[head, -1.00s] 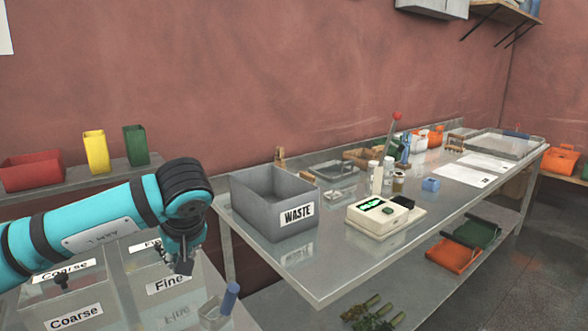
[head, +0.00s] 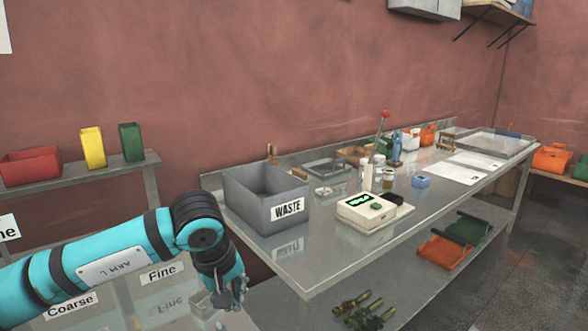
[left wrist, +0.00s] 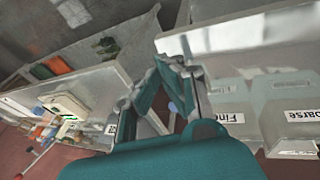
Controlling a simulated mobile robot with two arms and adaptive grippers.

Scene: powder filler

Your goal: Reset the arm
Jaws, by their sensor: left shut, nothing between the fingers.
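My left arm comes in from the left in the head view, a teal arm with black joints. Its gripper (head: 232,297) points down at the lower middle, in front of the Fine bin (head: 160,273) and left of the steel table. The left wrist view shows the gripper's fingers (left wrist: 172,62) together and empty. My right gripper is not in view.
A grey waste box (head: 250,210) stands on the steel table (head: 310,262), with a scale (head: 367,214) to its right. The Coarse bin (head: 70,303) is partly hidden by my arm. A back shelf (head: 90,170) holds coloured containers.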

